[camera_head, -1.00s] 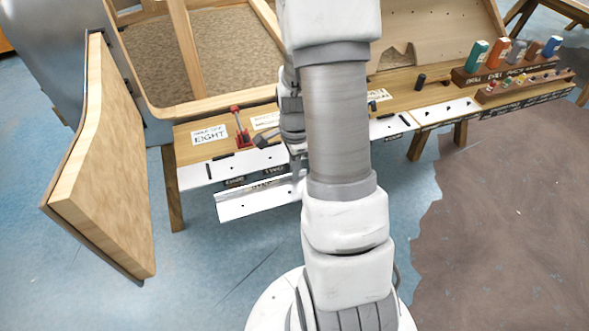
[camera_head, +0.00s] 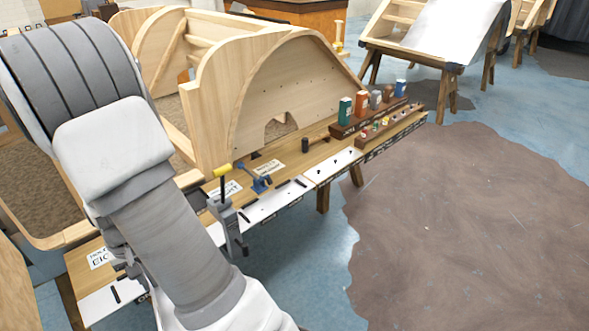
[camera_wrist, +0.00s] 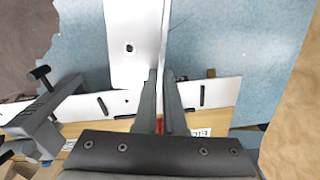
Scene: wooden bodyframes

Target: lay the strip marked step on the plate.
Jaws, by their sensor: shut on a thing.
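In the wrist view my gripper (camera_wrist: 160,100) is shut on the upright thin edge of a white strip (camera_wrist: 127,62). The strip has a flat face with one dark hole and reaches away from the fingers over the blue floor. No "step" marking is legible on it. White plates (camera_wrist: 82,107) with dark slots lie along the bench's front edge, under and beside the fingers. They also show in the head view (camera_head: 263,210); I cannot tell which is the task's plate. In the head view my arm hides the strip and most of the gripper.
A grey clamp (camera_head: 232,226) with a yellow handle stands up at the bench edge; it is left in the wrist view (camera_wrist: 38,110). A curved wooden frame (camera_head: 285,95) rises behind. Open floor lies in front.

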